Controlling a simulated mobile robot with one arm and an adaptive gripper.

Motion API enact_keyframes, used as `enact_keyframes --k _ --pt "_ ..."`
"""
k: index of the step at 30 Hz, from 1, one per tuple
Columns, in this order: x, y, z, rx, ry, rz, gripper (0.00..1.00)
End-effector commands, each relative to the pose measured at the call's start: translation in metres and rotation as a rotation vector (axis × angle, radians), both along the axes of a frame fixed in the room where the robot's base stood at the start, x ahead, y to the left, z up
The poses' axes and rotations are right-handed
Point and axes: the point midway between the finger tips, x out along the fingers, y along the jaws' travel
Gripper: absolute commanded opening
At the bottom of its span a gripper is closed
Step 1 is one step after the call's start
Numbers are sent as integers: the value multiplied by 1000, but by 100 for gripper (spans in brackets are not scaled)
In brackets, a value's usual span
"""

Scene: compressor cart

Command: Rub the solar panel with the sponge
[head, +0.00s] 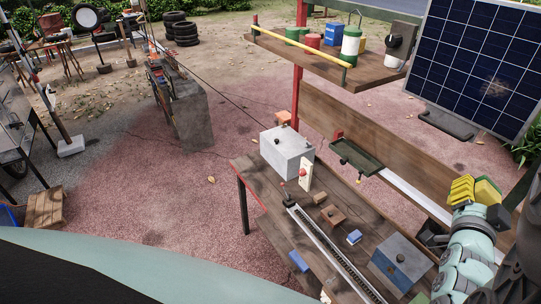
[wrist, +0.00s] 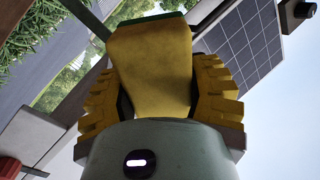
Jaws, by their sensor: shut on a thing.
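The solar panel (head: 480,55) stands tilted at the upper right in the head view, dark blue with a pale grid and a brownish smudge (head: 495,88) on its lower right part. It also shows at the upper right in the wrist view (wrist: 240,45). My gripper (wrist: 158,90) is shut on the yellow sponge (wrist: 150,65), which has a green edge at its far end and sits between the ribbed yellow fingers. In the head view the sponge (head: 487,190) and my gripper are below the panel, apart from it. Part of the sponge is hidden by the fingers.
A wooden workbench (head: 270,190) with a grey box (head: 287,150), a blue box (head: 400,262) and small blocks lies left of my arm. A shelf (head: 330,65) with cans and a yellow rail (head: 300,47) stands left of the panel. Open ground lies beyond.

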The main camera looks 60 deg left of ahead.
Motion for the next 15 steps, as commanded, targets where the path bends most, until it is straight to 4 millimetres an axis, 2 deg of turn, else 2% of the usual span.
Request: enact_keyframes --k 1,4,11,15 --pt "6 21 -8 -65 -29 52 13" --pt "19 50 -10 -224 -99 99 13" --pt "35 79 2 -478 -200 75 13" --pt "44 93 15 -622 -244 35 13"
